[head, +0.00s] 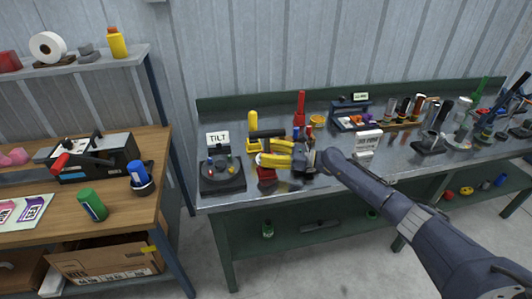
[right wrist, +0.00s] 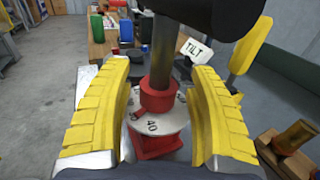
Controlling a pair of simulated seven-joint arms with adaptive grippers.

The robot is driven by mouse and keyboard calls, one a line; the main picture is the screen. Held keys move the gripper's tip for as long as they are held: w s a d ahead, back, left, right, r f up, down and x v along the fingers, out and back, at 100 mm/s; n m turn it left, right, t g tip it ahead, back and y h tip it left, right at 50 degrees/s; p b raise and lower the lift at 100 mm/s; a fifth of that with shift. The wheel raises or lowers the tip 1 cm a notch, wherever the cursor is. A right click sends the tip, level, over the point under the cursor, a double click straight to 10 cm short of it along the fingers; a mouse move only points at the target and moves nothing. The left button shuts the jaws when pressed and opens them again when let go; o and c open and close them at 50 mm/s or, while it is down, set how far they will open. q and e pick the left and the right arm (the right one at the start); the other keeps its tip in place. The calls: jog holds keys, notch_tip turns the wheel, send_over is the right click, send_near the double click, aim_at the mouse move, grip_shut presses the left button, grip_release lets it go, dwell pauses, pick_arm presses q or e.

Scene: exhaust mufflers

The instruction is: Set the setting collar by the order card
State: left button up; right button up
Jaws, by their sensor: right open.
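The red setting collar (right wrist: 158,98) sits around an upright grey post (right wrist: 163,55) in the right wrist view. Below it is a pale round plate (right wrist: 172,122) with a readable 40. Under that is a red base (right wrist: 155,146), also visible in the head view (head: 266,175). My right gripper (right wrist: 160,75) is open, its yellow fingers on either side of the post and collar with gaps visible on both sides. It also shows in the head view (head: 268,153), covering the collar. A white card (head: 367,141) stands on the bench; its print is too small to read surely. My left gripper is out of view.
A dark fixture (head: 222,176) with a TILT sign (head: 217,139) stands left of the collar. A black bar (right wrist: 190,12) tops the post. A yellow upright handle (head: 253,124) stands behind. Several tools crowd the bench's right; its front strip (head: 330,182) is clear.

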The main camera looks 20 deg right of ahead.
jog(key=v, duration=1.1)
jog(key=shift+d, duration=0.35)
jog(key=shift+a, duration=0.1)
